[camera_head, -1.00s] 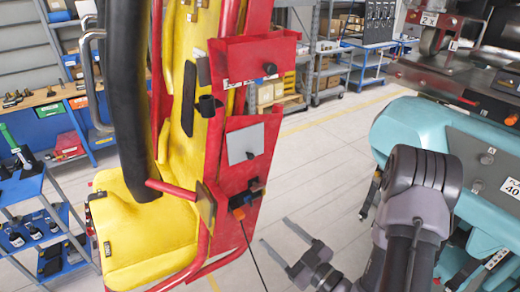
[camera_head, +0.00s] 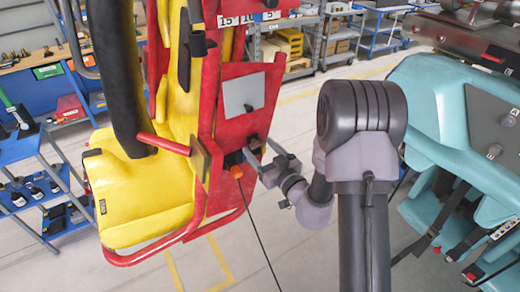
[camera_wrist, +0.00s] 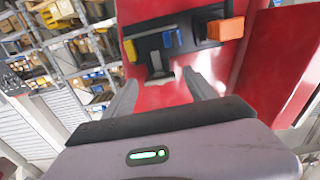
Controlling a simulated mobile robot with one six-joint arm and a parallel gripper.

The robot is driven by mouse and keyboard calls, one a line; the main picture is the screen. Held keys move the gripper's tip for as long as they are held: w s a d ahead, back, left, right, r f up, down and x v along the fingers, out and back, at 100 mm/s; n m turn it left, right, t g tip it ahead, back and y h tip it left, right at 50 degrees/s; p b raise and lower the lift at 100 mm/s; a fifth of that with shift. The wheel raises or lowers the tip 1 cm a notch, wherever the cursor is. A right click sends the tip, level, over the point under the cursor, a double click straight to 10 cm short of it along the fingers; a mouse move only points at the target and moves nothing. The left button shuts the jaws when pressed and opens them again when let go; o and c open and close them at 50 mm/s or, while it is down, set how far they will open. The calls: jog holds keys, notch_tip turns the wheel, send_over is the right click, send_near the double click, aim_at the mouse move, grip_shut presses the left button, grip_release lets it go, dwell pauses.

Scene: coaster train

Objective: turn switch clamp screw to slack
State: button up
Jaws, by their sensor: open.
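A black switch bracket (camera_wrist: 175,40) sits on the lower red panel of the yellow seat. It carries small blue and yellow parts and an orange block (camera_wrist: 226,29) at its right end. A small grey piece (camera_wrist: 157,66) sticks out at its lower left; I cannot tell for sure whether it is the clamp screw. The same black bracket shows in the head view (camera_head: 234,160), partly behind my gripper. My gripper (camera_wrist: 160,84) is open, with one finger to each side below the grey piece and nothing between them. In the head view my gripper (camera_head: 256,156) is close to the red panel.
The yellow seat (camera_head: 150,205) with red tubes (camera_head: 165,145) stands left of my arm. A black cable (camera_head: 262,235) hangs from the orange block. A teal car (camera_head: 450,110) with dark straps stands at the right. Shelves and a blue cart (camera_head: 25,150) are behind.

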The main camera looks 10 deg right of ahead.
jog(key=shift+w+a, duration=0.15)
jog(key=shift+w, duration=0.2)
jog(key=c, duration=1.4)
